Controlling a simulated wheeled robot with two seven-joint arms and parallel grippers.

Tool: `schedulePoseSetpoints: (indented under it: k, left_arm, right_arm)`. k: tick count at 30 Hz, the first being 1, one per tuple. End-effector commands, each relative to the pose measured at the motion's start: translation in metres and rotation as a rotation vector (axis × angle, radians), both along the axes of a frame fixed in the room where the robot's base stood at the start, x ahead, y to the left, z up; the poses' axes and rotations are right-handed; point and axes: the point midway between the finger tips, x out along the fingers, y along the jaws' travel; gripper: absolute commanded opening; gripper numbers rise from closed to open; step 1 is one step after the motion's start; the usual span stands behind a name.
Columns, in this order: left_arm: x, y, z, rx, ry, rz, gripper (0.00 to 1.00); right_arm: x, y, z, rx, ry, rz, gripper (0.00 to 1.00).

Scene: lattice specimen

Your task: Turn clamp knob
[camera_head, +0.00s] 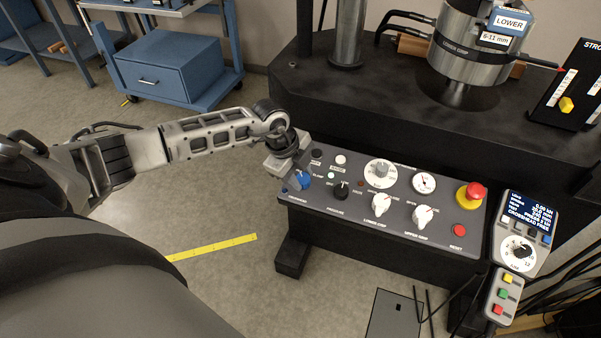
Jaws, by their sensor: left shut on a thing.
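A grey control panel (352,221) runs along the front of the black machine base. My left arm reaches in from the left, and its gripper (291,180) points down at the panel's left end. It is shut on a blue knob (304,180), which is partly hidden by the fingers. A small label beside it seems to read "CLAMP", too small to be sure. A black knob (341,190) sits just to the right, apart from the gripper. My right gripper is out of view.
A display pendant (524,231) stands further right. The steel lower grip (467,55) rises behind. Floor left of the panel is open, with a yellow strip (212,247).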

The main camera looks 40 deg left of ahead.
Motion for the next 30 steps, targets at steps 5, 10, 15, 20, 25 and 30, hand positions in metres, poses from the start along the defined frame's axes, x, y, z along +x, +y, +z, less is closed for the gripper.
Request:
schedulePoseSetpoints:
  k: [5,10,15,20,25,30]
  left_arm:
    - [0.0006,0.0012,0.0012,-0.009,-0.007,0.046,0.09]
    - [0.0006,0.0015,0.0012,-0.014,-0.007,0.064,0.09]
    - [0.0006,0.0016,0.0012,-0.013,-0.008,0.067,0.09]
    - [0.0007,0.0017,0.0012,-0.013,-0.008,0.066,0.09]
    - [0.0004,0.0014,0.001,-0.014,-0.006,0.065,0.54]
    - [0.0,0.0008,0.0004,-0.014,-0.005,0.064,0.54]
  right_arm:
    - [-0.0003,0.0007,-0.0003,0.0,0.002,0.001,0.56]
    - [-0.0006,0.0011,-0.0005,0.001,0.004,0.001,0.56]
    - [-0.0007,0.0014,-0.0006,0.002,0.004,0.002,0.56]
    - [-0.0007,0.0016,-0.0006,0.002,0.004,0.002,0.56]
    - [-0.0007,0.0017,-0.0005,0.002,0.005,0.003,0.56]
    - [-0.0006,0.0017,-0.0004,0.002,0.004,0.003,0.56]
